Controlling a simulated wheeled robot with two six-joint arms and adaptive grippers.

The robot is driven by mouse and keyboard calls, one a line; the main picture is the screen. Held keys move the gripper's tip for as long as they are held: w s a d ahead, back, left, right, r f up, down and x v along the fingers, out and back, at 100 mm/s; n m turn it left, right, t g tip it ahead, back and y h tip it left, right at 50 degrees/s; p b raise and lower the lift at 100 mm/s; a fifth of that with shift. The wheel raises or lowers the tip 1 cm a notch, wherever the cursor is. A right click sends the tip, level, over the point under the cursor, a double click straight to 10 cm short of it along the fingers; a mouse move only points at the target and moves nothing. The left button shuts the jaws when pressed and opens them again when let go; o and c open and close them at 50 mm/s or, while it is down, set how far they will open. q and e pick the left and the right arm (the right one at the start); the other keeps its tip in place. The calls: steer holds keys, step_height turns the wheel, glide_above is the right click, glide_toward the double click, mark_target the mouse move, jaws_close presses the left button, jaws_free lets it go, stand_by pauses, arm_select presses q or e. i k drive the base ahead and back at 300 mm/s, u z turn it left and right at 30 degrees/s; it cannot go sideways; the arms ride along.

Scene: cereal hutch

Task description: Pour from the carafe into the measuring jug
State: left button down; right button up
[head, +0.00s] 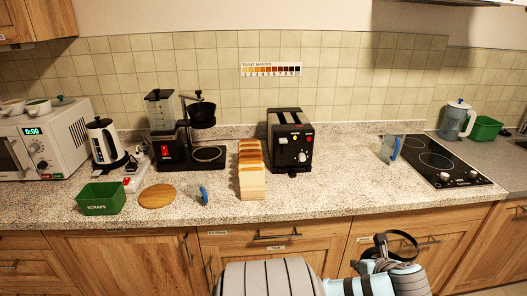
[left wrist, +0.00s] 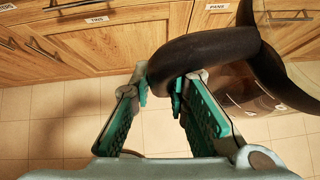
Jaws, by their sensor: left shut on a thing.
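The carafe has a thick black handle (left wrist: 205,55) and a clear glass body (left wrist: 245,88) with markings, at the right of the left wrist view. My left gripper (left wrist: 160,88) is shut on the handle, in front of the cabinet fronts. In the head view the gripper (head: 375,268) is at the bottom, below the counter's front edge, with the carafe's black band (head: 403,243) beside it. Whether the carafe holds liquid is unclear. A clear jug with a blue handle (head: 393,149), likely the measuring jug, stands upright on the counter left of the cooktop, apart from the carafe. My right gripper is out of view.
The counter is clear between the black toaster (head: 290,141) and the jug. Bread slices (head: 251,172), a small blue-handled cup (head: 203,194), a round board (head: 157,196) and a green scraps bin (head: 100,198) stand left. The cooktop (head: 436,160) and a pitcher (head: 457,120) are right.

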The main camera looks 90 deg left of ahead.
mark_target(199, 183)
steer(key=u, duration=0.85)
steer(key=k, duration=0.35)
steer(key=u, duration=2.55)
steer(key=i, duration=0.5)
steer(key=u, duration=0.1)
